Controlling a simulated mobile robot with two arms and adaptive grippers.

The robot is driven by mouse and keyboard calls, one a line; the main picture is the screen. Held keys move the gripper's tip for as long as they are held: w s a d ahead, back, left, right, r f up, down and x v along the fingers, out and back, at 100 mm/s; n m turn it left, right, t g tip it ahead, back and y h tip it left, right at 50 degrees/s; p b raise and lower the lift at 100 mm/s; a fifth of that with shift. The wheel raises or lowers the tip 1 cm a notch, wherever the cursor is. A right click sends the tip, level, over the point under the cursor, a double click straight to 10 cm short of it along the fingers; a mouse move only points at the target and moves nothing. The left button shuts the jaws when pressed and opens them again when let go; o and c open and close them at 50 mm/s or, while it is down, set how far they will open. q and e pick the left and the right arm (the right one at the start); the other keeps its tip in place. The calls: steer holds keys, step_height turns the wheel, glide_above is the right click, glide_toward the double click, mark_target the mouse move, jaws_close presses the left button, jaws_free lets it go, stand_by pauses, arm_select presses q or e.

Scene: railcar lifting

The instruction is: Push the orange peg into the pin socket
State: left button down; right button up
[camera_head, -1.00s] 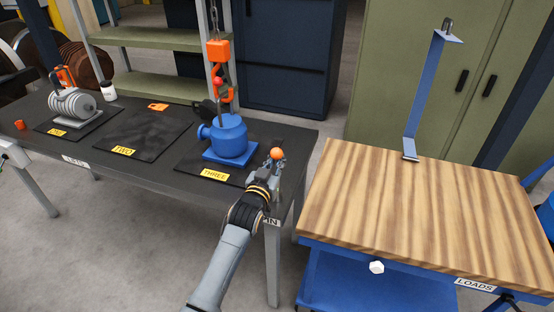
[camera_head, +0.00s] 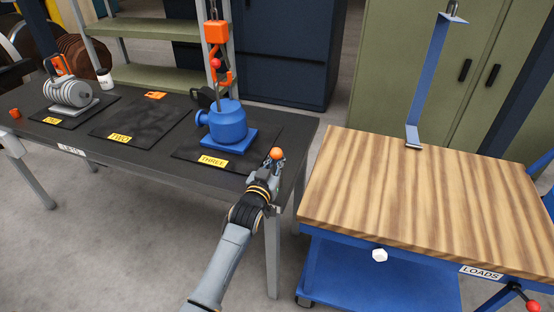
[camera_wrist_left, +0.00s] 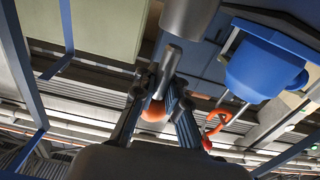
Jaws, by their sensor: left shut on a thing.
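My left gripper (camera_head: 272,168) is at the right front corner of the black table (camera_head: 292,140). It is shut on the orange peg, whose round orange head (camera_head: 277,153) shows above the fingers. In the left wrist view, the gripper (camera_wrist_left: 157,98) grips the peg between its fingers. The peg's orange head (camera_wrist_left: 154,112) is on one side and its grey shaft (camera_wrist_left: 168,62) sticks out on the other. A grey cylinder (camera_wrist_left: 188,16), perhaps the pin socket, lies close to the shaft end; I cannot tell whether they touch. My right gripper is not in view.
A blue pump (camera_head: 228,122) stands on the mat marked THREE, beneath an orange hoist hook (camera_head: 222,76). A grey coil-like part (camera_head: 68,92) is on the left mat. The middle mat (camera_head: 140,118) is mostly bare. A wood-topped blue cart (camera_head: 420,190) stands right, across a gap.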

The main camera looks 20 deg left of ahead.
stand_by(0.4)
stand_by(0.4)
arm_select(q)
steer(key=shift+p, duration=0.5)
stand_by(0.5)
steer(key=shift+f+b, duration=0.3)
steer(key=shift+f, duration=0.05)
steer(key=shift+f+b, duration=1.4)
steer(key=shift+f, duration=0.65)
steer(key=c, duration=1.3)
jaws_free()
steer(key=shift+d, duration=0.1)
steer(key=shift+f, duration=0.1)
